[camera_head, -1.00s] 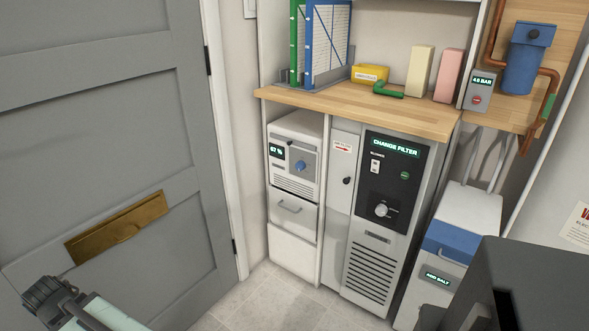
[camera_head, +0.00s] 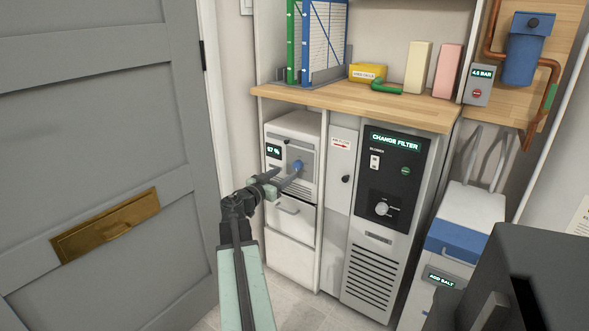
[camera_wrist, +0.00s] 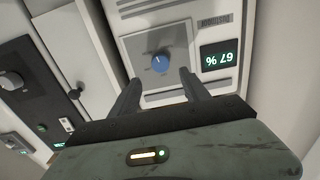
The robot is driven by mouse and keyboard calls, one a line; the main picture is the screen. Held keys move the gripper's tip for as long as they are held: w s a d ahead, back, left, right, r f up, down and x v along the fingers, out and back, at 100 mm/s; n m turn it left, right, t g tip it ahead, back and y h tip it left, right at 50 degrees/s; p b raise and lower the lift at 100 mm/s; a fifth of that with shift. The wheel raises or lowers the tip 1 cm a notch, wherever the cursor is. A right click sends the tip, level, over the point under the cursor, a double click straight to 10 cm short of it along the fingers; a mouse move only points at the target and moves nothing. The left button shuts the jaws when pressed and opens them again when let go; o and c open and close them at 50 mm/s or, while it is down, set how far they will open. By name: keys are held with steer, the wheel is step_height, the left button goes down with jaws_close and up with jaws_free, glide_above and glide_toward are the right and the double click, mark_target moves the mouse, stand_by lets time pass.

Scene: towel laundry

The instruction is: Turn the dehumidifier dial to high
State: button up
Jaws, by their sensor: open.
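The dehumidifier (camera_head: 307,130) is a white unit under the wooden shelf, left of the cabinet, with a lit display (camera_head: 273,151) that reads 67 %. Its blue dial (camera_head: 298,166) sits on a grey panel. In the wrist view, the picture is turned over and the dial (camera_wrist: 160,65) shows a pale pointer mark; the setting labels are too small to read. My gripper (camera_head: 282,179) is open and empty in front of the panel. In the wrist view, the fingertips of my gripper (camera_wrist: 160,78) lie either side of the dial's near edge. I cannot tell whether they touch it.
A grey door (camera_head: 100,130) with a brass letter plate stands at left. Right of the dehumidifier is a tall unit (camera_head: 377,260) with a CHANGE FILTER display and its own knob (camera_head: 382,208). A wooden shelf (camera_head: 360,107) overhangs both. A drawer (camera_head: 290,210) lies below the dehumidifier.

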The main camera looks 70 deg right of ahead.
mark_target(296, 166)
steer(key=x, duration=0.7)
steer(key=shift+d, duration=0.1)
